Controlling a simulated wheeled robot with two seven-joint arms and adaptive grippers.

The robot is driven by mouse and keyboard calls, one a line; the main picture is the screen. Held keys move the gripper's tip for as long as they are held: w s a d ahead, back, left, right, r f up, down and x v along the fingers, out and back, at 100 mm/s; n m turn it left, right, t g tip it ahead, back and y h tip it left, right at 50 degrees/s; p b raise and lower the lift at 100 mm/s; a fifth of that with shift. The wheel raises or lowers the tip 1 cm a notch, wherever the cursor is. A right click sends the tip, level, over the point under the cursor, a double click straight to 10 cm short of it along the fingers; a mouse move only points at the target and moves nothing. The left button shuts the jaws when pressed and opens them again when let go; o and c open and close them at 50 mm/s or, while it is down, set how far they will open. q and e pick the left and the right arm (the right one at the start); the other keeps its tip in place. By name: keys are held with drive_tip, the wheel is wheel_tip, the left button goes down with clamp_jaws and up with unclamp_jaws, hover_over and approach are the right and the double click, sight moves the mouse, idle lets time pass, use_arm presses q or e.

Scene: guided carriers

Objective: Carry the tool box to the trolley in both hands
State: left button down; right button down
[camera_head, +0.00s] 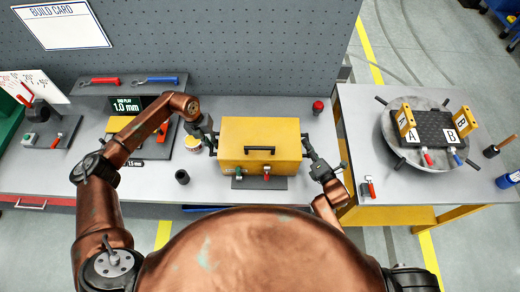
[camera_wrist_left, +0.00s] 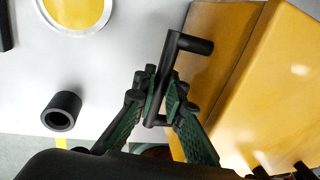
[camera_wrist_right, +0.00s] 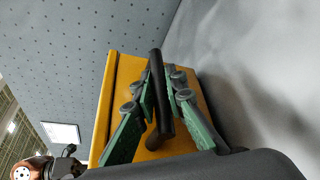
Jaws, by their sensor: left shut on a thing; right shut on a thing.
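The yellow tool box (camera_head: 260,138) is level at the middle of the grey bench, with a black top handle and red and green latches on its front. I cannot tell whether its base touches the dark mat (camera_head: 259,183) below. My left gripper (camera_head: 212,142) is shut on the black left side handle, clearly seen in the left wrist view (camera_wrist_left: 176,60). My right gripper (camera_head: 309,152) is shut on the black right side handle, seen in the right wrist view (camera_wrist_right: 158,85). A blue wheeled thing (camera_head: 503,12) is partly in view at top right; I cannot tell whether it is the trolley.
A separate grey-topped table (camera_head: 375,194) with yellow legs stands at right, bearing a round plate (camera_head: 398,160) with A and B blocks. A black cup (camera_head: 182,177), a yellow-topped tub (camera_head: 193,143) and a gauge board lie left of the box. A pegboard wall stands behind.

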use_arm(q)
drive_tip(key=shift+r, duration=0.1)
idle(0.6)
drive_tip(key=shift+w+r, duration=0.2)
use_arm(e)
drive_tip(key=shift+w+r, duration=0.2)
drive_tip(key=shift+r, duration=0.2)
